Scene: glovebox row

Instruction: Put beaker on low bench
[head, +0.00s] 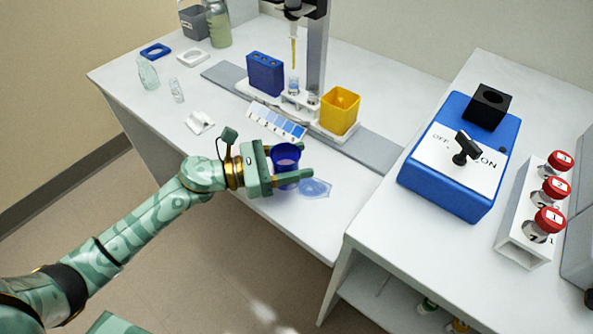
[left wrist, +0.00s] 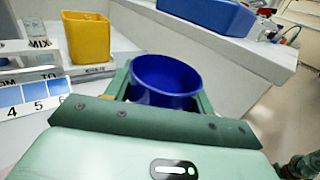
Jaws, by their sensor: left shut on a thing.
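My left gripper (head: 292,168) is shut on a dark blue beaker (head: 286,155), with a finger on each side of it. The beaker is upright, and its open top shows in the left wrist view (left wrist: 166,76). It is over the front edge of the lower, left-hand white bench (head: 345,215); I cannot tell whether its base touches the top. The fingers hide part of its wall. My right gripper is not in view.
A flat translucent blue piece (head: 315,187) lies beside the beaker. Behind are a blue-square chart (head: 276,122), a yellow container (head: 339,110) and a dispenser stand (head: 316,50). The higher bench at right holds a blue switch box (head: 445,190) and red-capped jars (head: 550,221).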

